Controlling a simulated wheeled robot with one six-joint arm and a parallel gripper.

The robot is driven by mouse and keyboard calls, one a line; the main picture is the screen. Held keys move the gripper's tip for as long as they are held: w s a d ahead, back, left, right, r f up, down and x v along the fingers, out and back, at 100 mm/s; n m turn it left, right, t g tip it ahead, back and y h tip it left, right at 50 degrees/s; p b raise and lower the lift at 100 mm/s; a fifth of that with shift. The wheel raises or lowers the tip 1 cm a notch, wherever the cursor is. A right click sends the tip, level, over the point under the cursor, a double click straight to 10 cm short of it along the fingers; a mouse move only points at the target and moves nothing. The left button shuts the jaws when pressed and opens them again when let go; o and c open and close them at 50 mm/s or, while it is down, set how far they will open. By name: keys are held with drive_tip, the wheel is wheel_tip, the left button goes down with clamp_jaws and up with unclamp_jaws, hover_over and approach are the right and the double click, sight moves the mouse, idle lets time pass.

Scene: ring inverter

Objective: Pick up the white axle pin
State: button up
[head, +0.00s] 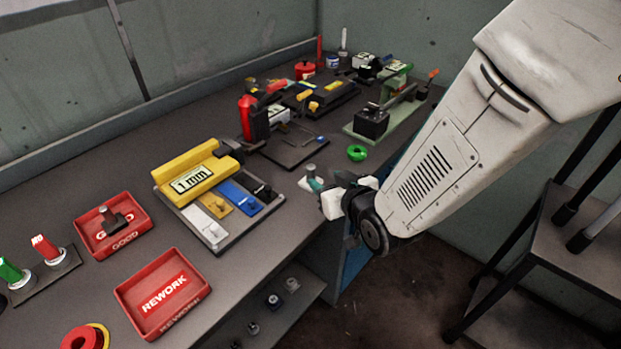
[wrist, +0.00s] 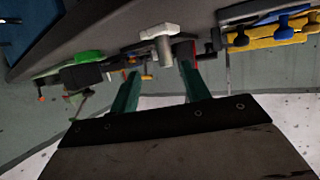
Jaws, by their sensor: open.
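The white axle pin (head: 309,170) stands upright near the right edge of the workbench, with a pale flat base and a greyish shaft. It also shows in the wrist view (wrist: 158,40), where its shaft points down the picture between the two teal fingers. My gripper (head: 318,186) is close beside it at the bench edge, its fingers partly covering the pin's base in the head view. In the wrist view my gripper (wrist: 159,72) is open and empty. I cannot tell whether a finger touches the pin.
A yellow "1 mm" gauge (head: 192,181) with coloured pieces lies left of the pin. A green ring (head: 357,153) is behind, near the bench edge. Red trays marked GOOD (head: 140,212) and REWORK (head: 146,313) lie at the front left. A dark shelf rack (head: 570,240) stands right.

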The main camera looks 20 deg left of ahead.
sight(313, 175)
drive_tip(key=shift+s+a+f, duration=0.1)
drive_tip(key=shift+a+f, duration=0.15)
drive_tip(key=shift+a, duration=0.2)
drive_tip(key=x, duration=0.7)
drive_tip(key=shift+a+f, duration=0.15)
clamp_jaws()
